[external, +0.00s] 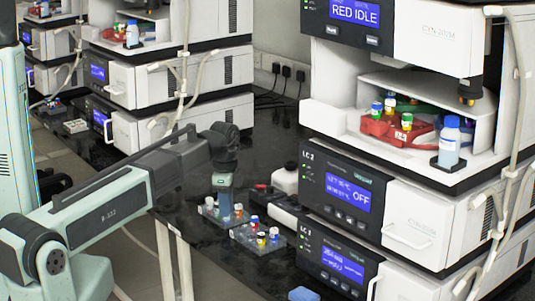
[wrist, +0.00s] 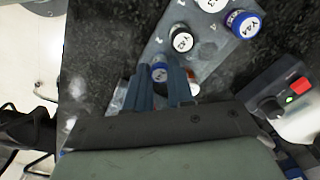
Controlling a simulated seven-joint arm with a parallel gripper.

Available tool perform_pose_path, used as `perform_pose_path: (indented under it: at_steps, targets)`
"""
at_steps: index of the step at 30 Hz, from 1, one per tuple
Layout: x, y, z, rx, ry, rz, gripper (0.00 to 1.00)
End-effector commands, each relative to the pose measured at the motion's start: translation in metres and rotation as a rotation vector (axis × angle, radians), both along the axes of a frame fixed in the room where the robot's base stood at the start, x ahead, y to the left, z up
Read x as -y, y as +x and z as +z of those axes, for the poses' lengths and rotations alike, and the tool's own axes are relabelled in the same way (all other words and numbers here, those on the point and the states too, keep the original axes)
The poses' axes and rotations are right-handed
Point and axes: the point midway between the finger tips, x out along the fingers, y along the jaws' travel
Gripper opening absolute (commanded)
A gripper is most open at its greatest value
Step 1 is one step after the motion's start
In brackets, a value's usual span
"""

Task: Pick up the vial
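My gripper (external: 226,208) points down over the left one of two small racks on the black bench. In the wrist view its two blue-grey fingers (wrist: 160,76) stand apart, with a blue-rimmed vial (wrist: 159,73) between their tips. I cannot tell whether the fingers touch that vial or only stand around it. The left rack (external: 208,214) is partly hidden by the fingers. The right rack (external: 247,243) holds several capped vials. The wrist view shows a dark-rimmed, white-topped vial (wrist: 182,39) and a blue-rimmed vial (wrist: 244,24) in a grey rack (wrist: 207,55).
Stacked white instruments (external: 400,215) stand right of the racks. A tray bay above holds a red vial holder (external: 385,130) and a blue-capped bottle (external: 449,143). A white device with a red part (wrist: 300,87) lies right of my gripper. More instruments stand at the back left.

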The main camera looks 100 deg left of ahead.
Motion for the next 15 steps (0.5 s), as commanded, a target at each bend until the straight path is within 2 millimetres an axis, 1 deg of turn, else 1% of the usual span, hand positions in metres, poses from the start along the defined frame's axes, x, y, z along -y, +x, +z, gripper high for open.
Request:
perform_pose_path:
  at_steps: [1, 6, 15]
  targets:
    - [0.0000, 0.0000, 0.0000, 0.000, 0.000, 0.000, 0.17]
    - [-0.0001, 0.0000, 0.0000, 0.000, 0.000, 0.000, 0.01]
    - [-0.0001, 0.0000, 0.0005, 0.000, 0.000, 0.000, 0.00]
